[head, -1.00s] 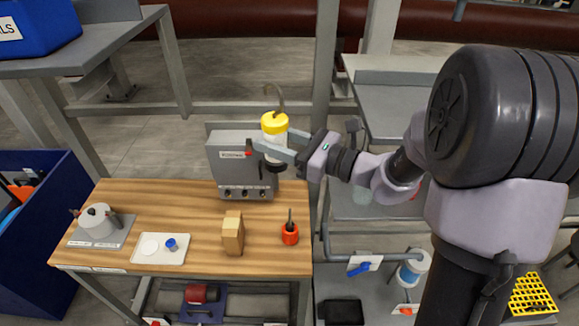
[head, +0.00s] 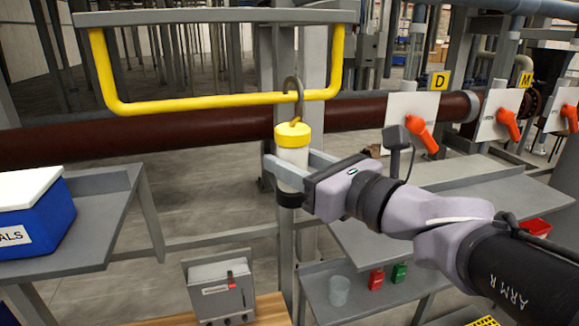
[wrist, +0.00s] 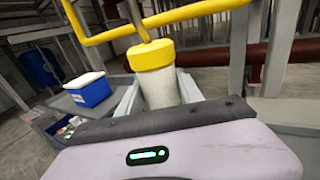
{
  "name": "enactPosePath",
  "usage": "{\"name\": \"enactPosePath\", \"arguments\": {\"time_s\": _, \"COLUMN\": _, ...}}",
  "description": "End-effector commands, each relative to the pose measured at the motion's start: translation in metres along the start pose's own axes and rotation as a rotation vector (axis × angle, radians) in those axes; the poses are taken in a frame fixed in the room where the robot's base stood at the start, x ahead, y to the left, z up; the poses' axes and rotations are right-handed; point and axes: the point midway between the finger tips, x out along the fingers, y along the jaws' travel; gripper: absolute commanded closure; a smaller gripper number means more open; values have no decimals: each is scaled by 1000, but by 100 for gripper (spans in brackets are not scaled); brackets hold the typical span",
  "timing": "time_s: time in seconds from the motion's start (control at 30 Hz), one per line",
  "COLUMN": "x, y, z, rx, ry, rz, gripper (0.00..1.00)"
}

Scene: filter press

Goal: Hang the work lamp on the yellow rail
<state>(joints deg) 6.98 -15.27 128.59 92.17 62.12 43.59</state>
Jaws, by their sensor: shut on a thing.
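The work lamp (head: 292,152) has a white body, a yellow cap, a dark lower end and a grey hook on top. My gripper (head: 290,163) is shut on its body and holds it upright. The yellow rail (head: 215,101) hangs below a grey beam, with a bent-up leg at each end. In the head view the hook overlaps the rail's right part, near the right leg. I cannot tell whether it rests over the rail or stands in front. In the wrist view the lamp's cap (wrist: 150,55) is just below the rail (wrist: 190,14); the hook's top is hidden there.
A dark red pipe (head: 70,143) runs behind the rail. A blue box with a white lid (head: 30,212) stands on the grey left table. A grey box (head: 220,290) is on the wooden bench below. Orange valve handles (head: 422,133) are at the right.

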Motion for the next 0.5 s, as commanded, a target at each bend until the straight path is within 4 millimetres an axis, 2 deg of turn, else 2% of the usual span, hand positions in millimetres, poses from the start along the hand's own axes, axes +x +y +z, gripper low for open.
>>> {"name": "enactPosePath", "arguments": {"time_s": 0.5, "x": 40, "y": -19, "z": 0, "rx": 0, "ry": 0, "rz": 1, "gripper": 100}}
